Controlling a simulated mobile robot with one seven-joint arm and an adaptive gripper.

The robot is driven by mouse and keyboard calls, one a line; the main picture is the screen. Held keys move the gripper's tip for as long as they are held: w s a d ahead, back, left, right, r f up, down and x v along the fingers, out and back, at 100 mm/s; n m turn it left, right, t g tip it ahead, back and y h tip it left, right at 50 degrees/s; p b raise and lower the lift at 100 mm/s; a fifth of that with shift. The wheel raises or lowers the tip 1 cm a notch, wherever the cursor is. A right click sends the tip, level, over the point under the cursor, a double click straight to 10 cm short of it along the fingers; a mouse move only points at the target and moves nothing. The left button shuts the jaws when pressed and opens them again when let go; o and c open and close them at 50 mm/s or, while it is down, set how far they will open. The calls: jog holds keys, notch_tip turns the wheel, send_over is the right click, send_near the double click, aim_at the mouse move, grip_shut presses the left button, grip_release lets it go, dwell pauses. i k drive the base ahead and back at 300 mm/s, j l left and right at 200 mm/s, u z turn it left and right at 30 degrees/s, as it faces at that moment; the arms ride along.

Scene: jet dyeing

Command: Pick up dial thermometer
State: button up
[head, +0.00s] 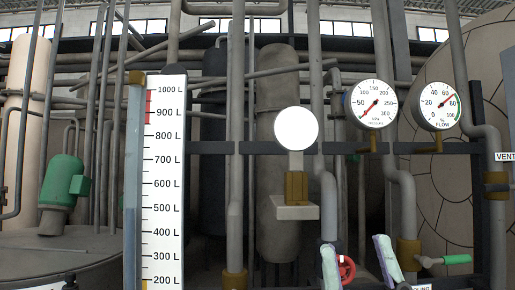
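A round dial with a blank white face (296,128) stands upright near the middle of the head view. It looks like the dial thermometer, though no scale or needle shows on it. A short pale stem runs down from it to a brass block (296,187) above a small pale ledge (296,212). My gripper (358,250) shows at the bottom edge, below and to the right of the dial. Its two pale fingertips stand apart, with nothing seen held between them. The rest of it is out of frame.
A pressure gauge (374,104) and a flow gauge (438,106) are at the right. A tall litre scale (163,180) stands at the left. A red handwheel (346,269) and a green-handled lever (456,259) sit low near my gripper. Vertical pipes flank the dial.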

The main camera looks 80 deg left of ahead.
aim_at(295, 129)
jog(key=u, duration=1.95)
